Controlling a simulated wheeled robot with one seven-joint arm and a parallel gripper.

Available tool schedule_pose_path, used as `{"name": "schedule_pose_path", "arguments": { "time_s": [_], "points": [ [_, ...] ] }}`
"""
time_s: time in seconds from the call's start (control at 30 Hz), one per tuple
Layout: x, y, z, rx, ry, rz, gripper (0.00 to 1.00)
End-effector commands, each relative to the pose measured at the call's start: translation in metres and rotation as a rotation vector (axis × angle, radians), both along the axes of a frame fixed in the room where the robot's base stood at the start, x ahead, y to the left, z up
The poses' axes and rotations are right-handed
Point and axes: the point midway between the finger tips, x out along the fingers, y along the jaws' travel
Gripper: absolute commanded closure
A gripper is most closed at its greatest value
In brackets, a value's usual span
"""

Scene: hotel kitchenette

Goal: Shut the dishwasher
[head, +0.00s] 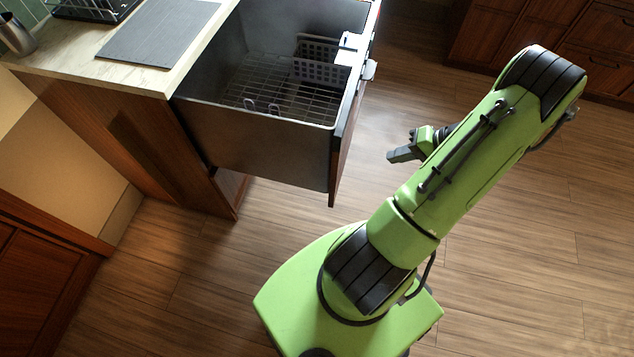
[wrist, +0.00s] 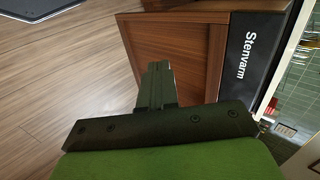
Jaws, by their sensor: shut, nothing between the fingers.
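The dishwasher (head: 260,140) is a drawer type, pulled out of the counter in the head view. Its dark tub is open at the top, with a wire rack (head: 275,92) and a grey basket (head: 318,58) inside. Its wooden front panel (head: 345,150) faces right, seen nearly edge-on, with a small handle-like piece (head: 369,70) near the top. In the wrist view the wooden front (wrist: 170,45) and a black strip marked "Stenvarm" (wrist: 250,55) show ahead of my gripper. My gripper (head: 390,156) is shut and empty, right of the panel and apart from it in the head view.
A pale counter (head: 70,62) with a dark flat board (head: 158,32) adjoins the drawer. A metal cup (head: 17,36) stands at the far left. Wooden cabinets (head: 590,50) stand at the top right. The wooden floor (head: 530,200) at right is clear.

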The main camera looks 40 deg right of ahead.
Motion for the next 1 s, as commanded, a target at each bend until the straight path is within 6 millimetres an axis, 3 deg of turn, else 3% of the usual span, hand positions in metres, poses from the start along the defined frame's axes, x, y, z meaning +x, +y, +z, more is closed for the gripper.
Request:
{"name": "schedule_pose_path", "arguments": {
  "time_s": [0.17, 0.63, 0.8, 1.0],
  "points": [
    [-0.007, -0.002, -0.017, 0.028, -0.032, -0.039, 1.0],
    [0.049, 0.042, -0.083, 0.029, -0.027, -0.034, 1.0],
    [0.072, 0.059, -0.082, 0.026, -0.026, -0.036, 1.0],
    [0.08, 0.065, -0.081, 0.025, -0.025, -0.039, 1.0]
  ]
}}
